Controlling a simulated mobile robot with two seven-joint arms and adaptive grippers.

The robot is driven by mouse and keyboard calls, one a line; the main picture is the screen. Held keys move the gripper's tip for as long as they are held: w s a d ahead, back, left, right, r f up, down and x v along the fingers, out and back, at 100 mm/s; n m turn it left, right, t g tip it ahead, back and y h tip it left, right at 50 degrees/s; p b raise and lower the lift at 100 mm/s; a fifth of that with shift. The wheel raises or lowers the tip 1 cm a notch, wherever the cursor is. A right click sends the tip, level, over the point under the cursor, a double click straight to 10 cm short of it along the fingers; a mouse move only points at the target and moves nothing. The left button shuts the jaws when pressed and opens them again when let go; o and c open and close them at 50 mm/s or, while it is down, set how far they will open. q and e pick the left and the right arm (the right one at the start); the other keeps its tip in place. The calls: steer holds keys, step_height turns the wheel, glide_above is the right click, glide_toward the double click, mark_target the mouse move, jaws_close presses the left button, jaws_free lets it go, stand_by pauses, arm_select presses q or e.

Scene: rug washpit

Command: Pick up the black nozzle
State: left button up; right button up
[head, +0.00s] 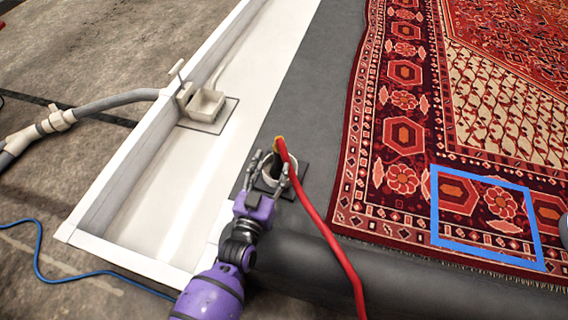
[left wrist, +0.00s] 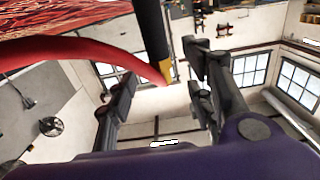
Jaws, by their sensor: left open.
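The black nozzle (head: 276,157) stands in a white round holder (head: 266,183) on a small dark plate in the head view. Its brass-coloured end is up, where the red hose (head: 322,228) joins it. My left gripper (head: 269,167) is open, with one finger on each side of the nozzle and holder. In the left wrist view, the nozzle (left wrist: 151,28) shows between and beyond the open fingers (left wrist: 160,75), and the red hose (left wrist: 85,53) curves in from the left. Contact with the fingers cannot be told. My right gripper is not clearly in view.
A white trough (head: 165,190) with a drain box (head: 203,106) and grey hose (head: 110,101) lies left. A patterned red rug (head: 400,180) lies right, with a blue square outline (head: 434,208) on it. A dark roll edge (head: 400,280) runs along the front.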

mark_target(278, 154)
arm_select(q)
steer(key=x, duration=0.2)
steer(key=b+x, duration=0.1)
steer(key=x, duration=0.1)
steer(key=f+b+x, duration=0.1)
steer(key=x, duration=0.1)
steer(key=shift+w+d+r, duration=0.1)
steer(key=shift+w+d, duration=0.05)
steer(key=shift+w, duration=0.15)
steer(key=shift+w+b, duration=0.3)
steer(key=shift+w+d+r, duration=0.1)
steer(key=shift+r, duration=0.05)
arm_select(e)
steer(key=f, duration=0.1)
steer(key=s+f, duration=0.1)
steer(key=f, duration=0.1)
steer(key=shift+a+f, duration=0.1)
arm_select(q)
steer(key=c, duration=1.1)
jaws_close()
steer(key=shift+r, duration=0.15)
arm_select(e)
steer(key=shift+w, duration=0.1)
